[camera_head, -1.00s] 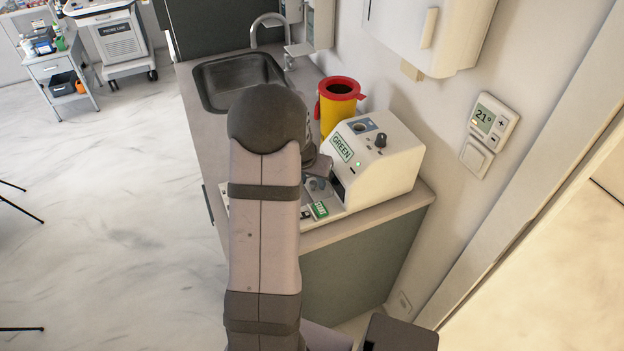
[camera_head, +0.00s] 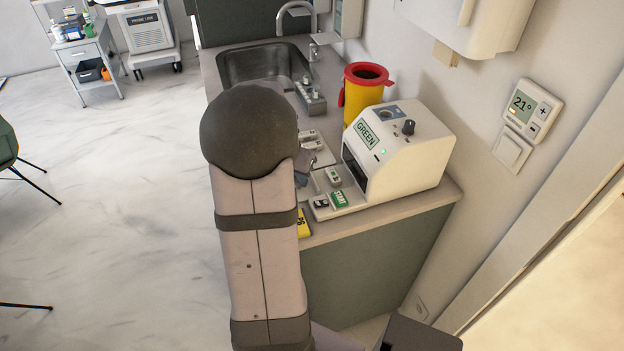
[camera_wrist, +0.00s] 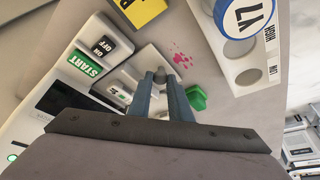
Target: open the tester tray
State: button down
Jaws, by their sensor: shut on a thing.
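The tester (camera_head: 400,150) is a white box on the counter with a green "GREEN" display and a dark front slot (camera_head: 354,172). In the wrist view, its green START button (camera_wrist: 84,64) and ON/OFF switch (camera_wrist: 105,46) show at upper left. The light tester tray (camera_wrist: 130,72) lies beside them, on the slot side. My gripper (camera_wrist: 165,78) has its two blue-grey fingers close together around a small grey knob (camera_wrist: 150,54) at the tray's outer end. In the head view my arm hides most of the gripper and the knob. How far out the tray stands is unclear.
A yellow bin with a red rim (camera_head: 364,90) stands behind the tester, near the sink (camera_head: 262,68). A grey rack (camera_head: 311,96) sits by the sink. A yellow block (camera_wrist: 142,10), a green piece (camera_wrist: 197,98) and a white holder (camera_wrist: 240,45) lie close to my gripper.

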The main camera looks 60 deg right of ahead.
jog(key=c, duration=1.6)
grip_release()
jog(key=shift+c, duration=0.2)
jog(key=shift+r, duration=0.1)
jog(key=b+v, duration=0.1)
jog(key=v, duration=0.6)
jog(key=shift+a, duration=0.15)
